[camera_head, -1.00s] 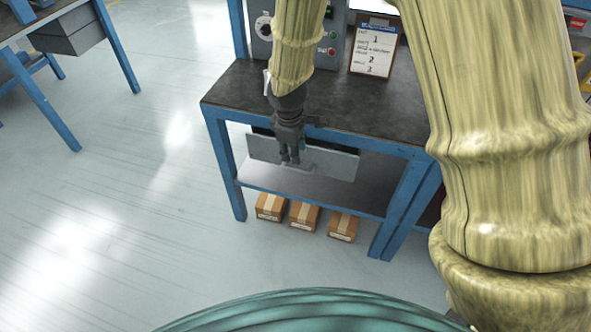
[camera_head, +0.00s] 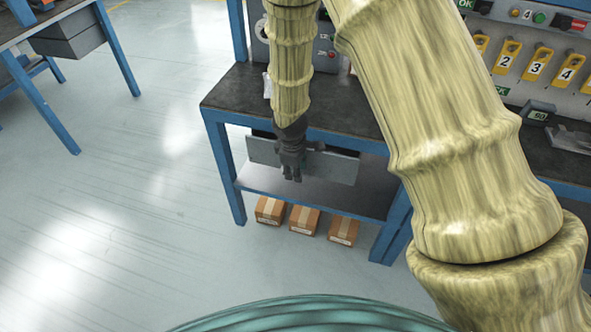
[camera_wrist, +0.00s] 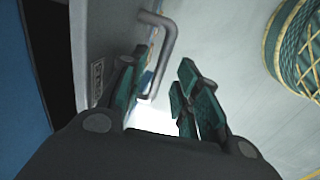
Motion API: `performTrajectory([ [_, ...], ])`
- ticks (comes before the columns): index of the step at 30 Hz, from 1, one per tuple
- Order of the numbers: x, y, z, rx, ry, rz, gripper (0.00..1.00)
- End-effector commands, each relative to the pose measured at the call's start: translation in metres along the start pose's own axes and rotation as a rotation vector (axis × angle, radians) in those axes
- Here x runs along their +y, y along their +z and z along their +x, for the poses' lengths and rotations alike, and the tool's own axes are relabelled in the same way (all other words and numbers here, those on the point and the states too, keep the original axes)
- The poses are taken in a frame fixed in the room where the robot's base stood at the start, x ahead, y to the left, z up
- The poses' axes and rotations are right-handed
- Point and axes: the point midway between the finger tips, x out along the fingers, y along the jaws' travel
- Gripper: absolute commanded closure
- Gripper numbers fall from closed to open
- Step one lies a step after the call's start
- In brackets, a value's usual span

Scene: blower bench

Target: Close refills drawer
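The drawer under the bench has a wide grey front (camera_head: 338,167). A dark gap shows above the front, which stands out from beneath the bench top. My gripper (camera_head: 292,177) hangs pointing down in front of the middle of the drawer front and hides part of it. In the wrist view the drawer front (camera_wrist: 88,35) is at left, with a small label too blurred to read. Its grey bar handle (camera_wrist: 168,52) lies just beyond my gripper (camera_wrist: 160,80). I cannot tell whether a finger touches the handle.
The dark bench top (camera_head: 345,100) is above the drawer, on blue legs. A lower shelf (camera_head: 300,195) lies below it, with several cardboard boxes (camera_head: 304,220) under it. Open floor (camera_head: 130,230) is at left. A panel with numbered yellow devices (camera_head: 537,65) is at right.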

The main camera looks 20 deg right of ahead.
Motion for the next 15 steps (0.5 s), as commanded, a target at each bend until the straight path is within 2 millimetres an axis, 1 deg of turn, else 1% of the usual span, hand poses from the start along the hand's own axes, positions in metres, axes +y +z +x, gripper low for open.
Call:
performTrajectory([
  [3,0.0003,0.0,0.0035,0.0,0.001,0.0,0.68],
  [11,0.0003,-0.0001,0.0041,0.001,0.001,0.0,0.68],
  [14,0.0003,-0.0001,0.0041,0.001,0.001,0.0,0.84],
  [15,0.0002,-0.0001,0.0041,0.001,0.0,0.0,0.92],
])
